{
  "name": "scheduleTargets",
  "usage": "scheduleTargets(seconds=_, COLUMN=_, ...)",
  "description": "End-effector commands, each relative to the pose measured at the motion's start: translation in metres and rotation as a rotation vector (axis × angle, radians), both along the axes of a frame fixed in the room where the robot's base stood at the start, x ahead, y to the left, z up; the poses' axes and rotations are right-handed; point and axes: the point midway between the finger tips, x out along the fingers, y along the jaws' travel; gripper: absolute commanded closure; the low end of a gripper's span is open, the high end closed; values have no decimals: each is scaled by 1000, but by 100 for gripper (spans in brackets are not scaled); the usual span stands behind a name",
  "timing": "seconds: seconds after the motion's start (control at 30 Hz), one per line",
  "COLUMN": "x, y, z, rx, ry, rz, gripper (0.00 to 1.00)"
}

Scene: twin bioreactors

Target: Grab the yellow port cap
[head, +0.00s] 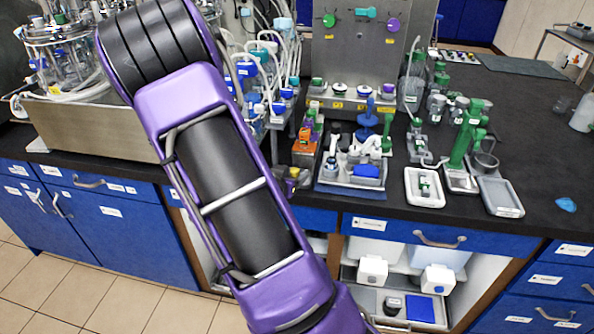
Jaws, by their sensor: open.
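I cannot pick out the yellow port cap with certainty. A small grey and dull-yellow item (293,178) shows at the right edge of my arm, near the front of the bench; it is partly hidden and too small to name. My purple and black arm rises from the bottom centre to the upper left and covers part of the bench. I do not clearly see my gripper; the far part of my arm is hidden behind the nearer part.
An orange rack (305,150), a blue-and-white tray (352,188) of small parts, a white tray (425,187) and a green stand (461,150) crowd the bench (540,150). A steel panel (358,45) stands behind. Glass vessels (60,40) and tubing stand left. Bench space is free at right.

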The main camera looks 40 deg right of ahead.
Motion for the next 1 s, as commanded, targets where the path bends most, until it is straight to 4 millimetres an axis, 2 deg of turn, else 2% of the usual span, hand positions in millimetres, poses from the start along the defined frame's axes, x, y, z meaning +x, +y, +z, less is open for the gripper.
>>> scheduleTargets(seconds=0.2, x=0, y=0, z=0, rx=0, ry=0, rz=0, gripper=35)
scheduleTargets(seconds=0.57, x=0, y=0, z=0, rx=1, ry=1, rz=0, gripper=100)
scheduleTargets(seconds=1.0, x=0, y=0, z=0, rx=2, ry=1, rz=0, gripper=100)
